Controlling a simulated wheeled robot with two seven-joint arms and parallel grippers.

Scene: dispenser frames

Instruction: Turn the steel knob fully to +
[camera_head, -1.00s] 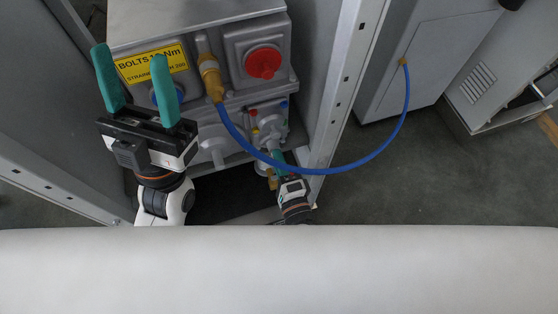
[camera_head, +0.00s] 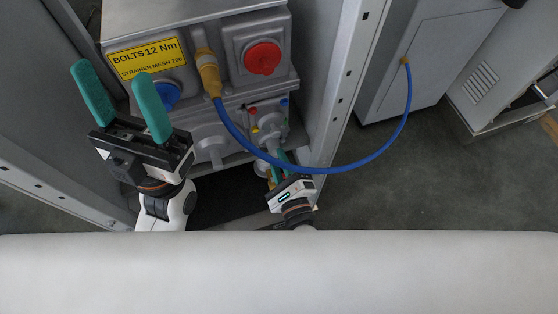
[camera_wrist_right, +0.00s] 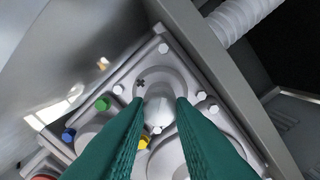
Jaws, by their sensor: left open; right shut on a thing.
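The steel knob (camera_wrist_right: 158,108) is a pale grey metal piece on a round boss in the right wrist view. A dark plus-shaped mark (camera_wrist_right: 140,83) shows on the boss, at the knob's upper left. My right gripper (camera_wrist_right: 160,112) has its green fingers on either side of the knob, shut on it. In the head view my right gripper (camera_head: 277,165) reaches the lower right of the grey machine, and the blue hose partly hides the knob there. My left gripper (camera_head: 117,97) is open and empty in front of the machine's left side.
A blue hose (camera_head: 330,171) loops from a brass fitting (camera_head: 209,75) past my right gripper to a grey cabinet. The machine carries a red knob (camera_head: 263,58), a blue knob (camera_head: 168,95) and a yellow label (camera_head: 146,58). Cabinet posts stand on both sides. Grey floor lies right.

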